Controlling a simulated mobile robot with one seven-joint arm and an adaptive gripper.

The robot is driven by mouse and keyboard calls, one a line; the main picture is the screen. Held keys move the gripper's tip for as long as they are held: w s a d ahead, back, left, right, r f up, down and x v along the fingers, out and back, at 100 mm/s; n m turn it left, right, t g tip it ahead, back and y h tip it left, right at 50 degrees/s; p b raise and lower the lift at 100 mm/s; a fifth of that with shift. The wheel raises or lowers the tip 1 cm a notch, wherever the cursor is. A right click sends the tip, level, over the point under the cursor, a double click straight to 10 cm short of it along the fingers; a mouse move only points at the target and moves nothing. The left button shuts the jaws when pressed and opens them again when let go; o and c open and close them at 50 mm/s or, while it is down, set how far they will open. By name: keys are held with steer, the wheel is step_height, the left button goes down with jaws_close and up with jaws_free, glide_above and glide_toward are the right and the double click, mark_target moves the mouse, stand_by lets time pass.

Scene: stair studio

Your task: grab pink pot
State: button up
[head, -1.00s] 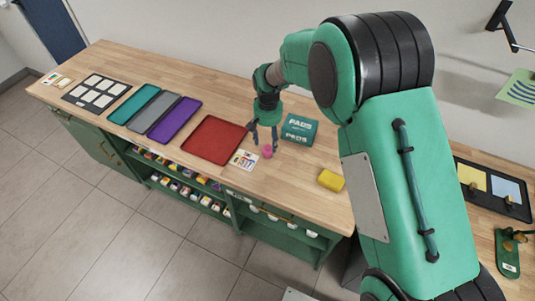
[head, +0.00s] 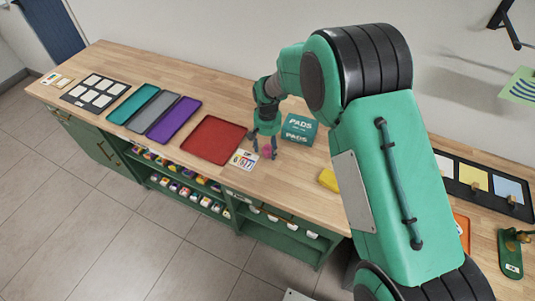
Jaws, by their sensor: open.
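The small pink pot (head: 266,150) stands on the wooden counter, right of the red tray and beside a small white card. My gripper (head: 264,152) points down over it with its fingers spread. The fingers appear to be on either side of the pot and partly hide it. I cannot tell whether they touch it.
A teal PADS box (head: 299,128) stands close right of my gripper. A yellow block (head: 328,180) lies nearer the front edge, partly behind my arm. The red tray (head: 239,133) and purple tray (head: 158,131) lie left. A white card (head: 243,159) lies by the pot.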

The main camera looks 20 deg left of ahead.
steer(key=shift+f, duration=0.8)
steer(key=c, duration=1.4)
steer(key=shift+o, duration=0.2)
steer(key=shift+r, duration=0.1)
steer(key=shift+r+p, duration=0.4)
steer(key=shift+r, duration=1.35)
steer(key=s+d, duration=0.3)
steer(key=s, duration=0.1)
steer(key=s+d+r+p, duration=0.1)
steer(key=s+d, duration=0.6)
steer(key=s, duration=0.1)
steer(key=shift+s+d+r+p, duration=0.15)
steer(key=shift+p, duration=0.2)
